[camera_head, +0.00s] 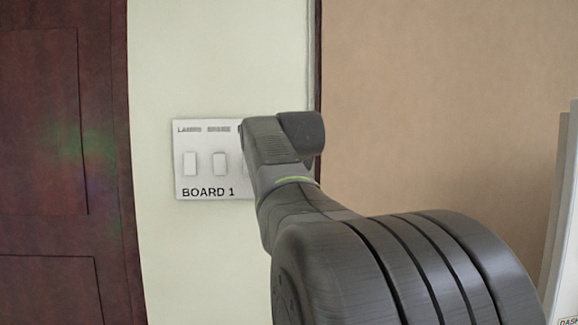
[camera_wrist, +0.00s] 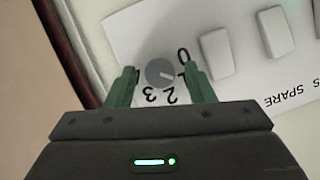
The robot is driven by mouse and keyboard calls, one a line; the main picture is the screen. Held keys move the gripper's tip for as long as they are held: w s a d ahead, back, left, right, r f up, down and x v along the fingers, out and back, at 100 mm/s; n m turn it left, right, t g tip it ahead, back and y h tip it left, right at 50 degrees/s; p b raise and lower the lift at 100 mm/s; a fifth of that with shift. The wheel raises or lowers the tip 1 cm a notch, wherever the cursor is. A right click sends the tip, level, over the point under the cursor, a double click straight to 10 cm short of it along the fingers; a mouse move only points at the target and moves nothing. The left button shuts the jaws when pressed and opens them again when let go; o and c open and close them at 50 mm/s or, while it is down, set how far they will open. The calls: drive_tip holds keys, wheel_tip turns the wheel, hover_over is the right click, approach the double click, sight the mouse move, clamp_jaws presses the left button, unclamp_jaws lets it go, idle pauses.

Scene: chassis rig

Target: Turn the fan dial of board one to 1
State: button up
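Board one (camera_head: 207,181) is a white switch plate on the pale wall, marked "BOARD 1", with rocker switches showing on its left side. My arm hides its right part in the head view, with the dial behind it. In the wrist view the board (camera_wrist: 262,72) appears turned over, and the round grey fan dial (camera_wrist: 160,72) shows with numbers around it, among them 0, 2 and 3. A light pointer mark on the dial faces its lower right. My gripper (camera_wrist: 161,84) is open, with one green finger on each side of the dial and visible gaps.
Two rocker switches (camera_wrist: 217,53) and (camera_wrist: 274,31) sit right of the dial in the wrist view. A dark red door (camera_head: 60,160) stands left in the head view. A tan wall (camera_head: 440,100) lies right, with a pale panel (camera_head: 562,220) at the far right edge.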

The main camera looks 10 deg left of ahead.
drive_tip(key=b+v, duration=0.3)
drive_tip(key=v, duration=1.1)
drive_tip(key=shift+w, duration=0.15)
drive_tip(key=p+x, duration=0.3)
drive_tip(key=x, duration=1)
drive_tip(key=shift+w, duration=0.3)
drive_tip(key=shift+s+a+f, duration=0.1)
drive_tip(key=shift+a, duration=0.05)
